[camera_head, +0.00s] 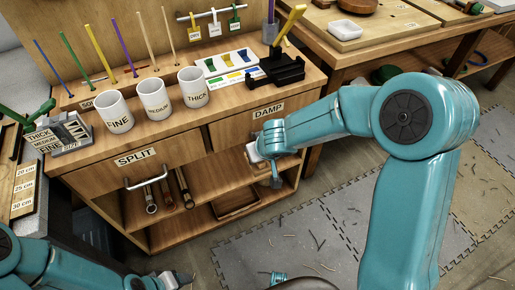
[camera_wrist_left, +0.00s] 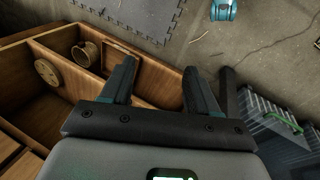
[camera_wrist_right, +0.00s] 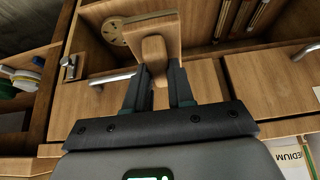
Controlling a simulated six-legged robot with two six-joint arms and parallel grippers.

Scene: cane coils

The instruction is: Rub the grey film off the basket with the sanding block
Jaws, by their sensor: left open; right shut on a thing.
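My right gripper (camera_head: 268,158) is shut on a wooden block with a handle, likely the sanding block (camera_wrist_right: 153,48), in front of the DAMP drawer; in the right wrist view the block shows between the fingers. My left gripper (camera_head: 178,279) is open and empty at the bottom of the head view; its spread fingers show in the left wrist view (camera_wrist_left: 158,85). A small round tan thing (camera_wrist_left: 87,54) sits in a wooden compartment in the left wrist view; I cannot tell if it is the basket. I cannot make out any grey film.
The workbench carries three white cups (camera_head: 154,101) labelled FINE, MEDIUM and THICK, and a black stand (camera_head: 276,70). A perforated disc (camera_wrist_left: 47,73) is in a compartment. Grey floor mats (camera_head: 300,235) hold scattered strips.

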